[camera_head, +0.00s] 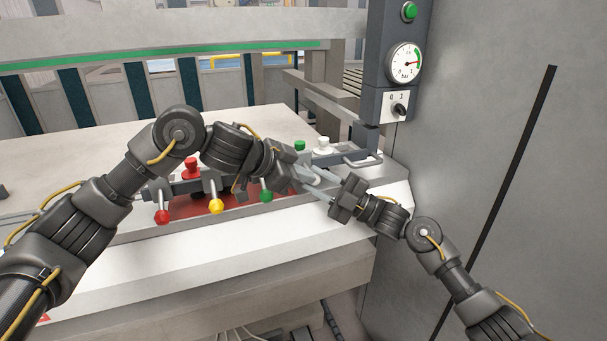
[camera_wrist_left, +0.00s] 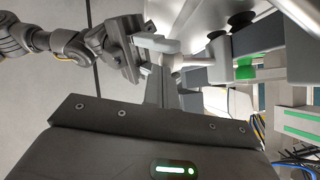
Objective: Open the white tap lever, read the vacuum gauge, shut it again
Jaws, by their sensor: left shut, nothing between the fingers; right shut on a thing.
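The white tap lever (camera_head: 313,172) is at the right end of the control bar, between my two grippers and partly hidden by them. Its pale rounded handle also shows in the left wrist view (camera_wrist_left: 158,44). My right gripper (camera_head: 328,193) is shut on the lever, at its handle. My left gripper (camera_head: 304,184) is shut and empty, close beside the lever and the right gripper. The round vacuum gauge (camera_head: 405,63) is on the grey post at the back right. Its needle seems to point right, towards a green mark; the figures are too small to read.
Red (camera_head: 162,217), yellow (camera_head: 216,206) and green (camera_head: 267,195) ball levers line the front left of my left gripper. A red mushroom knob (camera_head: 191,168) and a white knob (camera_head: 323,146) stand behind. A black rotary switch (camera_head: 400,109) sits below the gauge.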

